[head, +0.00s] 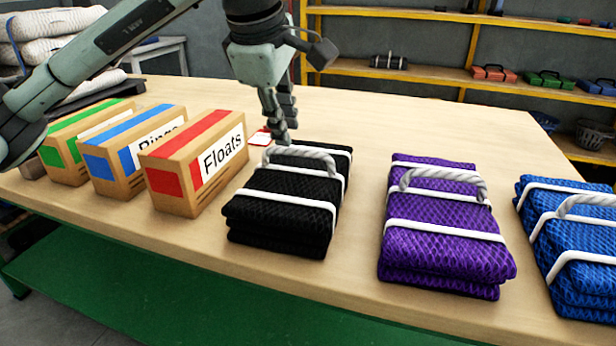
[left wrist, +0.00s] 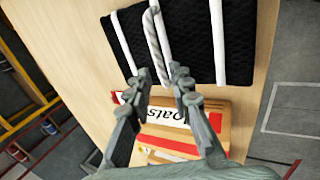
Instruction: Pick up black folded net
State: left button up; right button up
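The black folded net (head: 283,212) lies on the table, bound by white straps, with a grey-white rope handle (head: 318,155) arching over its top. My left gripper (head: 284,135) points down at the far left end of this handle, just above the net. In the left wrist view the black net (left wrist: 187,45) fills the upper part, and the rope handle (left wrist: 154,30) runs toward the space between my left fingertips (left wrist: 162,74). The fingers stand apart with a gap and grip nothing. Whether a finger touches the rope, I cannot tell. My right gripper is out of view.
Cardboard boxes with green, blue and red (head: 188,170) tape stand left of the black net; the red one reads "Floats" and is close. A purple folded net (head: 440,245) and a blue one (head: 582,262) lie to the right. The table (head: 400,125) behind is clear.

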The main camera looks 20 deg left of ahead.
aim_at(297, 150)
pick_arm(q)
jog(key=x, duration=0.4)
jog(key=p+x, duration=0.1)
jog(key=x, duration=0.2)
jog(key=shift+w+d, duration=0.15)
jog(key=shift+d, duration=0.2)
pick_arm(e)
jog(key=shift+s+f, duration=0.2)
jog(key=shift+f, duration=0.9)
pick_arm(q)
grip_shut()
